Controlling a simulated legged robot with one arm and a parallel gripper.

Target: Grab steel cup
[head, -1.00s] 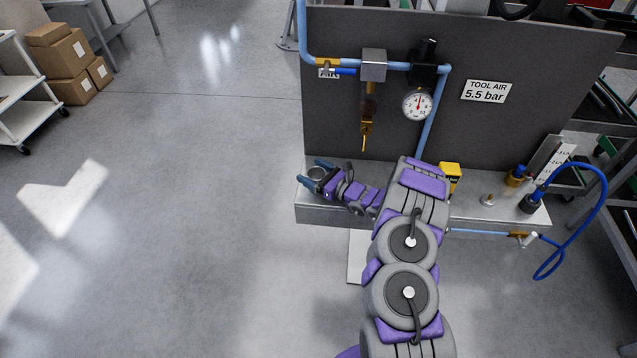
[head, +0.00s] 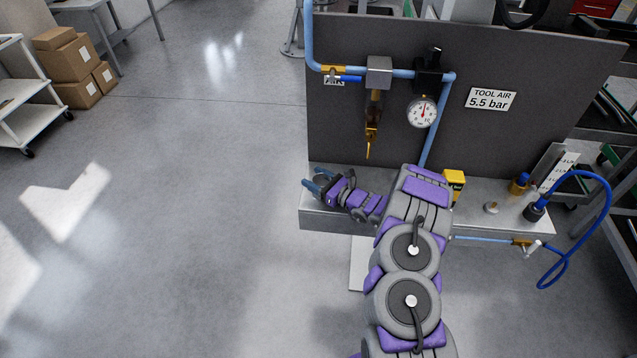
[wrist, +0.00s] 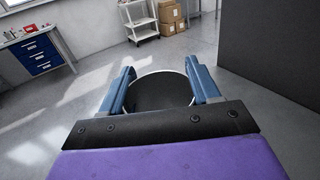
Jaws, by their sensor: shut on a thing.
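The steel cup (wrist: 160,90) is between the two blue fingers of my gripper (wrist: 160,84) in the wrist view. I see its round rim and dark inside. The fingers are shut on its sides. In the head view my gripper (head: 314,182) is at the left end of the grey bench ledge, and the cup (head: 321,180) is mostly hidden by the fingers and wrist. I cannot tell whether the cup touches the ledge.
The ledge (head: 480,222) carries a yellow box (head: 454,184), a small metal fitting (head: 491,208) and a blue hose (head: 604,205). A dark panel (head: 480,140) with a gauge (head: 422,112) stands behind.

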